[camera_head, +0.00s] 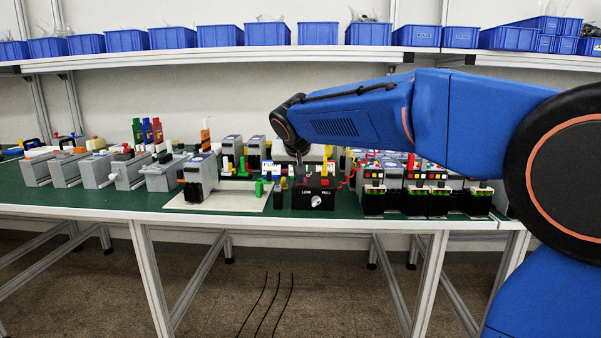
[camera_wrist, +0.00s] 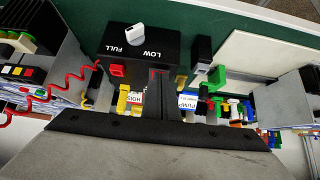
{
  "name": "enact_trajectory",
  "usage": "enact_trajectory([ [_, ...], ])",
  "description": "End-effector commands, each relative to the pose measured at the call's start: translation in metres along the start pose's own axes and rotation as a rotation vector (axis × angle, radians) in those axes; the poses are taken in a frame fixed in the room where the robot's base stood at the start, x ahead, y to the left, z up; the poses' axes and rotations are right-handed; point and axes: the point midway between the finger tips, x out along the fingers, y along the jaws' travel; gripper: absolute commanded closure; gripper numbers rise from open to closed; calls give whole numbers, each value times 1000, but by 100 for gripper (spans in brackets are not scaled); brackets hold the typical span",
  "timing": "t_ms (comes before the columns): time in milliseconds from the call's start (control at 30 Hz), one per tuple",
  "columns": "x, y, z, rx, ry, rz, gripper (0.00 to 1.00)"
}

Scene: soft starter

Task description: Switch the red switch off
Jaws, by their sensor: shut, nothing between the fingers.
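A black control box (camera_head: 315,195) stands on the table, with a white knob (camera_wrist: 122,38) between the words FULL and LOW. A red switch (camera_wrist: 117,70) sits on the box's top, left of my fingers in the wrist view; whether it is on or off is not clear. My gripper (camera_wrist: 158,80) is shut and empty, its narrow fingertips over the box edge beside the red switch, apart from it in the picture. A little red shows at the fingertips; I cannot tell what it is. In the head view, my gripper (camera_head: 300,168) points down just behind the box.
Blue bins (camera_head: 220,36) line the shelf above.

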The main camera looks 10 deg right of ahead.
Motion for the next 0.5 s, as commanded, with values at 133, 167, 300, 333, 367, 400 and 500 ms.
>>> enact_trajectory([
  [133,0,0,0,1,-2,0,100],
  [167,0,0,0,1,-2,0,100],
  [300,-1,0,-1,1,-2,0,100],
  [333,-1,0,-2,1,-2,0,100],
  [367,-2,0,-2,1,-2,0,100],
  [400,-3,0,-3,1,-2,0,100],
  [500,-6,0,-6,2,-2,0,100],
])
